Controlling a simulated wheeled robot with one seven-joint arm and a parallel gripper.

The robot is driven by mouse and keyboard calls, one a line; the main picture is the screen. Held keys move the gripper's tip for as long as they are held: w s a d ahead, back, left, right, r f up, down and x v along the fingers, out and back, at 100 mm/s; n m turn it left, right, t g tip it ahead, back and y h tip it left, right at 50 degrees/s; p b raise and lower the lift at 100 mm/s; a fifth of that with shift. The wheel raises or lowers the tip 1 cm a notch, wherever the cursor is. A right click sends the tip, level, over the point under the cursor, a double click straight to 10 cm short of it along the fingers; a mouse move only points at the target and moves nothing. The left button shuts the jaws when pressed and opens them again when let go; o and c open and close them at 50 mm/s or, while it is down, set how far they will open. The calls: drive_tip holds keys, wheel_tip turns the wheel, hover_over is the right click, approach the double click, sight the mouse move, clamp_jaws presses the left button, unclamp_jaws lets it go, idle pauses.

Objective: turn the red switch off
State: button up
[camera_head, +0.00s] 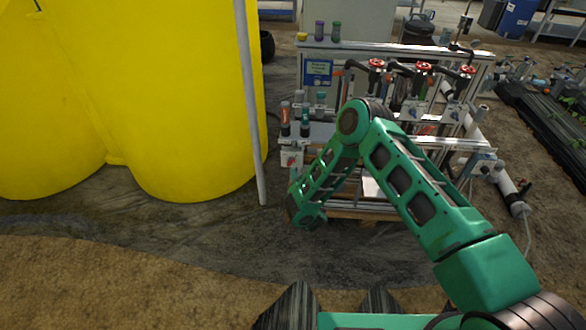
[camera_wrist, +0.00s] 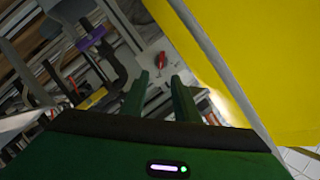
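The red switch (camera_wrist: 160,59) shows in the wrist view as a small red handle on a pale grey box face. In the head view a small grey box with a red spot, which looks like the same switch (camera_head: 291,160), sits at the left end of the skid. My gripper (camera_wrist: 160,76) is open and empty, with its two green fingers apart. In the wrist view the switch lies just beyond the gap between the fingertips, apart from them. The exact distance cannot be told. In the head view my fingers cannot be made out.
A large yellow tank (camera_head: 190,100) stands to the left, with a thin grey post (camera_head: 250,100) before it. The skid carries pipes and several red valve wheels (camera_head: 423,67). A purple-banded part (camera_wrist: 91,39) shows left of the fingers. The floor in front is clear.

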sight(291, 164)
drive_tip(key=x, duration=1)
drive_tip(key=shift+w+a+f, duration=0.1)
drive_tip(key=shift+a+f, duration=0.25)
drive_tip(key=shift+a, duration=0.05)
